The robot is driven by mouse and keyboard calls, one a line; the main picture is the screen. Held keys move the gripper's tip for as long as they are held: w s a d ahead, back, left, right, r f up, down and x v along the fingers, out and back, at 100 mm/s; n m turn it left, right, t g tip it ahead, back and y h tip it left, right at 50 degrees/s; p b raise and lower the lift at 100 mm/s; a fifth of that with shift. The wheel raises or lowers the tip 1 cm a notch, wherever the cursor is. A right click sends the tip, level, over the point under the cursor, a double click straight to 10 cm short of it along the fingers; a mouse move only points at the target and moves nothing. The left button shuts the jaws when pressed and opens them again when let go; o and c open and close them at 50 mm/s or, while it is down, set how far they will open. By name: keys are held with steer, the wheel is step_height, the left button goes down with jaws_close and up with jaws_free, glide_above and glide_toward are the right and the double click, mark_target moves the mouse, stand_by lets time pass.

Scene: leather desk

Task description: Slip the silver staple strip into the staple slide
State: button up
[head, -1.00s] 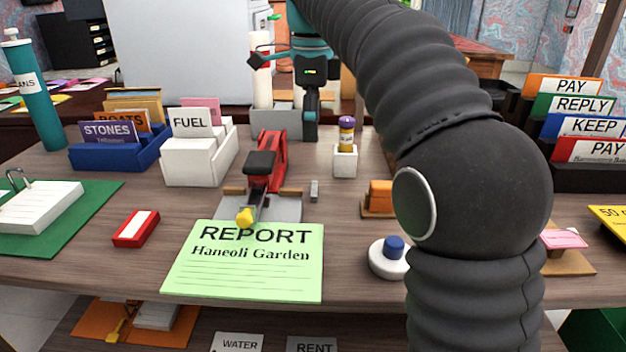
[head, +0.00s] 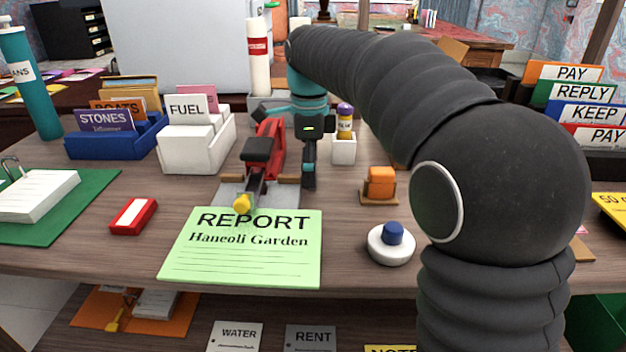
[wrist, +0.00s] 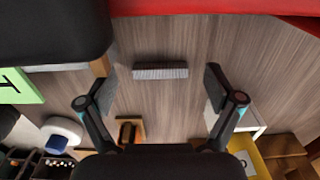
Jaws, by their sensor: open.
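The silver staple strip (wrist: 160,71) lies flat on the wooden desk in the wrist view. My gripper (wrist: 158,90) is open above it, with one finger off each end of the strip and not touching it. In the head view my gripper (head: 309,182) points down just right of the red stapler (head: 270,145) and hides the strip. The stapler stands with its dark arm raised on a grey plate. The staple slide appears to be the dark bar with a yellow end (head: 242,203) at the stapler's front.
The green report card (head: 245,250) lies in front of the stapler. A white block with a small purple-capped bottle (head: 345,125) stands close behind my gripper. An orange block (head: 381,182) on a wooden base and a white-and-blue stamp (head: 391,244) stand to the right.

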steer(key=shift+f, duration=0.3)
steer(key=c, duration=1.1)
steer(key=shift+r, duration=0.1)
